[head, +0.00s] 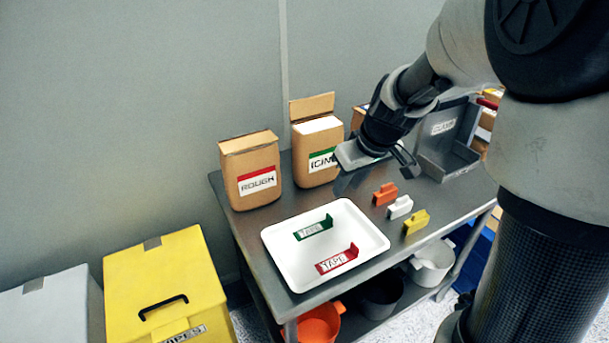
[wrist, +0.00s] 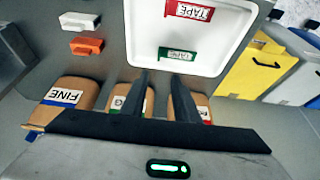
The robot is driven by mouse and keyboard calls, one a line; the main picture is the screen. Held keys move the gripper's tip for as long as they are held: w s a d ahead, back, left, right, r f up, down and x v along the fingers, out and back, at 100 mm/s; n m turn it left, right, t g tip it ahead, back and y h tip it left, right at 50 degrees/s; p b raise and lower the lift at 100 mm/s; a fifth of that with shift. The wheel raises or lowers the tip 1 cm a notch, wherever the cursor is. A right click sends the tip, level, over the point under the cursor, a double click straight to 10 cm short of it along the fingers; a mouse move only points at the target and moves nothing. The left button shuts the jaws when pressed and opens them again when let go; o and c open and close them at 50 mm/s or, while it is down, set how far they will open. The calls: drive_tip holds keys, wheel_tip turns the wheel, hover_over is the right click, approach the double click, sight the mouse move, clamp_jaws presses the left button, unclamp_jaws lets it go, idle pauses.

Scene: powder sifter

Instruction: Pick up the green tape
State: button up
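The green tape (head: 313,229) is a small green holder with a white TAPE label. It lies in the back part of the white tray (head: 275,250), and in the wrist view it shows (wrist: 180,54) just beyond my fingertips. A red tape (head: 337,259) lies in the same tray, nearer the front. My gripper (wrist: 160,76) is open, its two dark fingers apart with nothing visible between them. In the head view it hangs above the table's back part, right of and behind the tray, apart from the green tape.
Brown bags, one marked ROUGH (head: 250,170) and one green-labelled (head: 318,155), stand behind the tray. Orange (head: 385,194), white (head: 399,208) and yellow (head: 416,222) blocks sit right of it. A grey bin (head: 450,140) stands at the table's right. A yellow box (head: 165,270) is left.

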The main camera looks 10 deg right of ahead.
drive_tip(key=b, duration=0.2)
approach(328, 213)
drive_tip(key=f, duration=0.3)
drive_tip(key=shift+w+a+f, duration=0.1)
drive_tip(key=shift+w+a, duration=0.05)
drive_tip(key=shift+a, duration=0.2)
drive_tip(key=shift+w+x, duration=0.15)
drive_tip(key=shift+x, duration=1.25)
drive_tip(key=shift+w+x, duration=0.15)
drive_tip(key=shift+x, duration=1.3)
drive_tip(key=shift+d, duration=0.1)
clamp_jaws()
